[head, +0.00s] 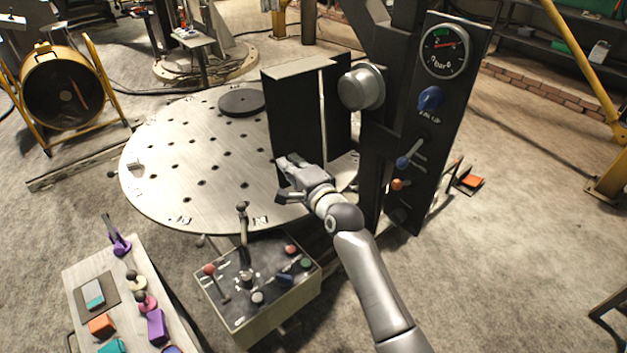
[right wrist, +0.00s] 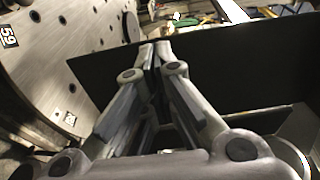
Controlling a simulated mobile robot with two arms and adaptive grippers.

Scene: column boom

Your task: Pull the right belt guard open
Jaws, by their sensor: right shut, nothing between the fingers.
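The belt guard shows as a tall dark boxy housing with a lighter top, standing at the rear right of the round steel table in the head view. It has a wide dark panel (head: 293,112) on the left and a narrower dark panel (head: 338,105) on the right, with a bright gap between them. I cannot tell which panel is the right guard. My right gripper (head: 284,176) is at the lower front of the wide panel. In the right wrist view its fingers (right wrist: 154,48) are shut and empty against a dark panel (right wrist: 225,75); contact is unclear. My left gripper is out of view.
The round perforated table (head: 190,165) bears a dark disc (head: 241,102). A dark column with a gauge (head: 443,51) and levers stands right of the guard. A control box (head: 258,290) with levers and a bench of coloured parts (head: 110,268) stand in front. Floor at right is mostly clear.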

